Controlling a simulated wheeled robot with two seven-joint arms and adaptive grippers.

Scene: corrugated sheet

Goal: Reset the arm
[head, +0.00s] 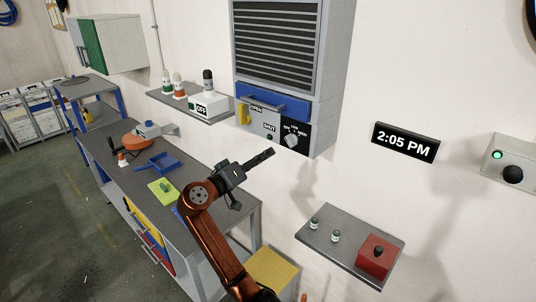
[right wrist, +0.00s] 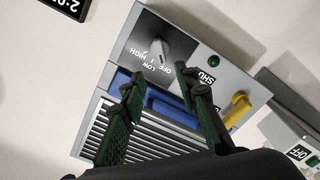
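My right arm (head: 212,228) is copper-coloured and reaches up from the bottom of the head view. My right gripper (head: 253,180) is in the air in front of the grey workbench's right end, below the wall unit. Its two dark fingers are spread apart with nothing between them. In the right wrist view the same gripper (right wrist: 160,82) is open, its green-padded fingers in front of the wall unit's blue bar and slats. My left gripper is in neither view.
The wall unit (head: 278,60) has a yellow handle (head: 243,113) and a knob (head: 291,140). The workbench (head: 205,232) carries a blue dustpan-like item (head: 157,163). A low shelf (head: 332,241) holds a red box (head: 376,256). An upper shelf (head: 222,115) holds bottles.

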